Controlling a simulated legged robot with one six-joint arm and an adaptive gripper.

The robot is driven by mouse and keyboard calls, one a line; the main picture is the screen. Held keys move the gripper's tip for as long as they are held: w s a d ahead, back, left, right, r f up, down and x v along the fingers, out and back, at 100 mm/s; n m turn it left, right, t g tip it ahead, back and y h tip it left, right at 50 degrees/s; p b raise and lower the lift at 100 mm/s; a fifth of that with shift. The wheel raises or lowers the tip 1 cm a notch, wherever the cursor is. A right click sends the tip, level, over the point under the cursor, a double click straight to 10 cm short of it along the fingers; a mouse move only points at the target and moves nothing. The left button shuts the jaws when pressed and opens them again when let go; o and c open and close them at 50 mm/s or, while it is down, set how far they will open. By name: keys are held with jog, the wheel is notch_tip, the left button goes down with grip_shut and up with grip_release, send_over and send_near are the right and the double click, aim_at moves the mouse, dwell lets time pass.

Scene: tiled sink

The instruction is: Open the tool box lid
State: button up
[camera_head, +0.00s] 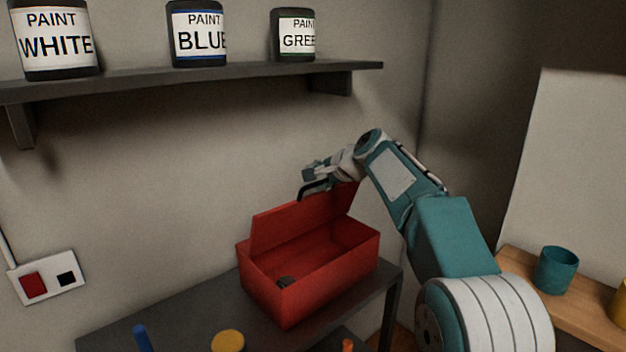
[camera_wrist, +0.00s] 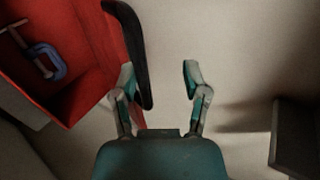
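The red tool box (camera_head: 325,282) stands on the dark table against the wall. Its lid (camera_head: 300,222) is raised, standing up at the back, so the inside is exposed. A black curved handle (camera_wrist: 134,45) is on the lid's edge. My gripper (camera_head: 318,184) is at the lid's top edge, near its right end. In the wrist view my gripper (camera_wrist: 160,75) has its two fingers apart with nothing between them. The handle passes just beside the left finger; I cannot tell whether they touch. A clamp with a blue part (camera_wrist: 50,62) lies inside the box.
A shelf (camera_head: 200,78) with paint cans runs along the wall above. A wall socket (camera_head: 46,278) is at left. A blue item (camera_head: 142,338), a yellow round item (camera_head: 228,341) and an orange item (camera_head: 347,345) are in front. A teal cup (camera_head: 556,270) stands on the wooden table at right.

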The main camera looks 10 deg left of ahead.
jog(key=v, duration=0.6)
dwell(0.5)
jog(key=s+d+f+n+h, duration=0.2)
jog(key=s+d+h, duration=0.1)
jog(key=s+d, duration=0.55)
jog(key=s+d+f+n+h, duration=0.15)
jog(key=s+d, duration=0.45)
jog(key=s, duration=0.6)
jog(key=s+d+f+n+h, duration=0.1)
jog(key=s+d+f, duration=0.2)
jog(key=s, duration=0.3)
jog(key=s+d+f+n+g+h, duration=0.1)
jog(key=s+d+f+h, duration=0.1)
jog(key=s+d+f, duration=0.2)
jog(key=s+d+f+n+h, duration=0.1)
jog(key=s+d+f+n, duration=0.1)
jog(key=s+f, duration=0.4)
jog(key=s+d, duration=0.1)
jog(key=s, duration=0.3)
jog(key=shift+d+g+h, duration=0.2)
jog(key=shift+g+h, duration=0.1)
jog(key=shift+h, duration=0.05)
jog(key=shift+o, duration=0.3)
